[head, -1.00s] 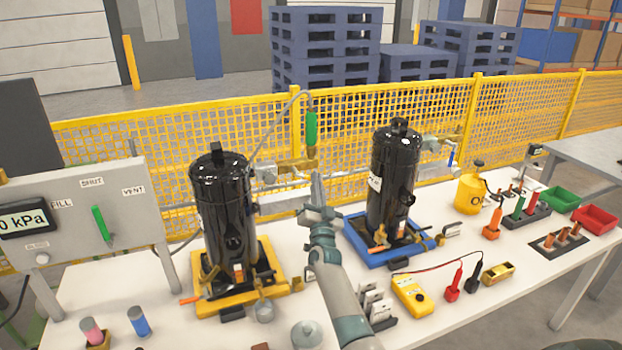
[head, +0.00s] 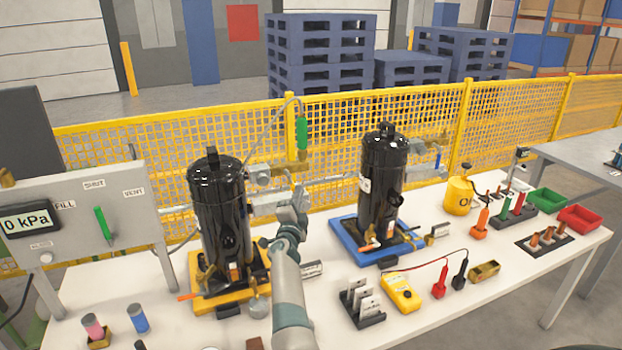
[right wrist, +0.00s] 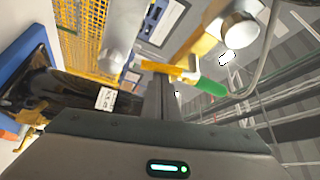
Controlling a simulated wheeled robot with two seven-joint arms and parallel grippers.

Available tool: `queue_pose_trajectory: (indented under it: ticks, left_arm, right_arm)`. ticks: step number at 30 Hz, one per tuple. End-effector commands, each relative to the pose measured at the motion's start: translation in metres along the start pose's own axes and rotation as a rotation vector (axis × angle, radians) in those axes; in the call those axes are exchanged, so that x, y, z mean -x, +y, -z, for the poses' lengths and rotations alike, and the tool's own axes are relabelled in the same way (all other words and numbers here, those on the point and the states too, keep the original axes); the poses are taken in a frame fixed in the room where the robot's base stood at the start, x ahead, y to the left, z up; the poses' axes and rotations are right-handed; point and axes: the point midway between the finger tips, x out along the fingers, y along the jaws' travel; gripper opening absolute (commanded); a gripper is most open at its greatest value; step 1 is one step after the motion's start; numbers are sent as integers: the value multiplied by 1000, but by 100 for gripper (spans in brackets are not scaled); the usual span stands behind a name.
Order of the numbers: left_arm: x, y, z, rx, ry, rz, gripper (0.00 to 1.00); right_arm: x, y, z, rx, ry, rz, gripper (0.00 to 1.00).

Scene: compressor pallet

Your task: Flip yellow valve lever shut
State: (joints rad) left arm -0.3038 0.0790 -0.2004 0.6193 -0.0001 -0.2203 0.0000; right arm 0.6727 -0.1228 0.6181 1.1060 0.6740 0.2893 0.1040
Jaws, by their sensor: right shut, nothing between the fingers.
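A yellow lever (right wrist: 162,68) shows in the right wrist view, just beyond the tips of my right gripper (right wrist: 160,88). Whether they touch I cannot tell. A green-handled fitting (right wrist: 208,87) is to the lever's right, beside brass and silver pipe parts. In the head view the green handle (head: 302,133) stands above the pipe between the two black compressors, and my right gripper (head: 298,192) is by the pipe below it, shut and empty. The lever is hard to make out in the head view, near or behind my gripper. My left gripper is out of view.
One black compressor (head: 221,205) on a yellow tray stands left of my right arm, another (head: 382,185) on a blue tray stands to its right. A gauge panel (head: 85,220) is at the left. A yellow mesh fence (head: 430,130) runs behind the table (head: 460,330).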

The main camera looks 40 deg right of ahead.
Motion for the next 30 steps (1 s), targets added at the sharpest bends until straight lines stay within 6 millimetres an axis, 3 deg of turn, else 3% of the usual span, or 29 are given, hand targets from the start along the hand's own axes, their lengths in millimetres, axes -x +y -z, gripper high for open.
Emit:
queue_pose_trajectory:
  ticks: [9,30]
  left_arm:
    - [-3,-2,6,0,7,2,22]
    - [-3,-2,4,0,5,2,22]
  right_arm:
    - [5,-1,-11,1,-4,1,0]
    - [7,-3,-14,2,-7,1,0]
